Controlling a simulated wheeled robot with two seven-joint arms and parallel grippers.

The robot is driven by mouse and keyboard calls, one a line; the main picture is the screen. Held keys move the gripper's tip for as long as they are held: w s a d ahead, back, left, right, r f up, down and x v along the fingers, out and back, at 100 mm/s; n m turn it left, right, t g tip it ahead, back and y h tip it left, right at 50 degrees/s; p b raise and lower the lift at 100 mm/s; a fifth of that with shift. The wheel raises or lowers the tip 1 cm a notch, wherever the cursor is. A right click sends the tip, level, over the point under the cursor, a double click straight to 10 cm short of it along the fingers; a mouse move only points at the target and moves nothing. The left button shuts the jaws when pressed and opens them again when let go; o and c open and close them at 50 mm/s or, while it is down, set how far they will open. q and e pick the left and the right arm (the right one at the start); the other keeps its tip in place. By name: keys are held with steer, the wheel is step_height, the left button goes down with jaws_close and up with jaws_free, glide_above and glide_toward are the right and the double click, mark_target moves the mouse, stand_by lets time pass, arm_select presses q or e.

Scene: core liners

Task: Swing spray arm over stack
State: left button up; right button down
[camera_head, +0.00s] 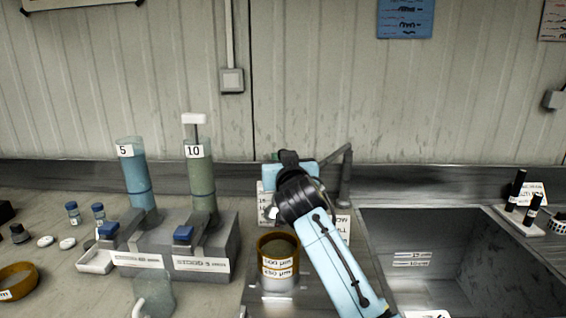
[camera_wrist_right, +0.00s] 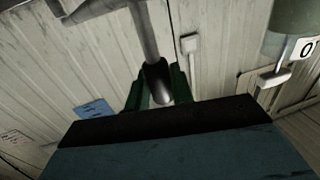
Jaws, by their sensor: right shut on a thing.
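The sieve stack (camera_head: 278,249) stands upright on the bench, a brass-coloured ring with labels reading 500 µm and 250 µm. The spray arm (camera_head: 346,172) is a grey pipe on a post behind the stack, left of the sink; its free part runs left behind my right wrist. My right gripper (camera_wrist_right: 160,92) is shut on the dark end of the spray arm (camera_wrist_right: 147,38), with green fingers on both sides of it. In the head view my right arm covers the fingers and the held end. My left gripper is not in view.
Two labelled columns, 5 (camera_head: 136,172) and 10 (camera_head: 201,180), stand on a grey block (camera_head: 235,240) left of the stack. The sink (camera_head: 400,225) opens at right. Dark bottles (camera_head: 516,190) stand beyond it. A brass ring (camera_head: 18,280) lies at far left.

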steer(key=c, duration=1.3)
jaws_free()
steer(key=shift+o, duration=0.2)
steer(key=s+d, duration=0.2)
steer(key=s, duration=1.1)
steer(key=shift+d, duration=0.25)
